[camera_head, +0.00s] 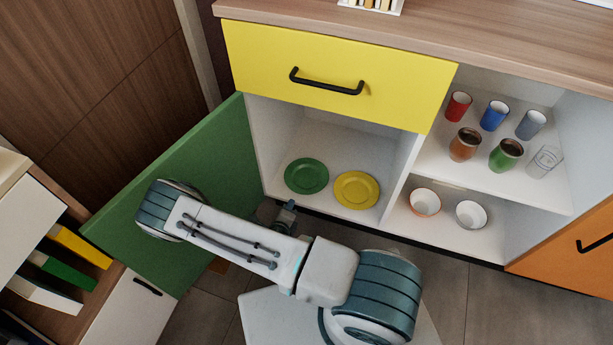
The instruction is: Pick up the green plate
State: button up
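The green plate (306,176) lies flat on the floor of the open cabinet compartment below the yellow drawer. A yellow plate (356,190) lies close beside it on the right. My gripper (284,212) is low in front of the compartment, just below and left of the green plate in the picture. It is small and partly hidden behind my arm, and its fingers cannot be made out clearly. Nothing of the green plate appears covered by it.
The green cabinet door (190,190) stands open on the left, behind my arm. The yellow drawer (335,75) is shut above the plates. Shelves on the right hold several cups (494,115) and two bowls (425,202). A bookshelf (75,245) stands at lower left.

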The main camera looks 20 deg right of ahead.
notch_tip(320, 180, down, 3)
jog(key=s+n+y, duration=0.1)
jog(key=n, duration=0.2)
jog(key=b, duration=0.3)
send_near(295, 191)
jog(key=x, duration=0.3)
jog(key=shift+y, duration=0.3)
jog(key=b+x, duration=0.2)
jog(key=x, duration=0.2)
jog(key=shift+w+d+f+b, duration=0.1)
jog(key=shift+d+f+b, duration=0.1)
jog(key=shift+b, duration=0.2)
jog(key=shift+w+d, duration=0.15)
jog(key=shift+w, duration=0.3)
grip_shut()
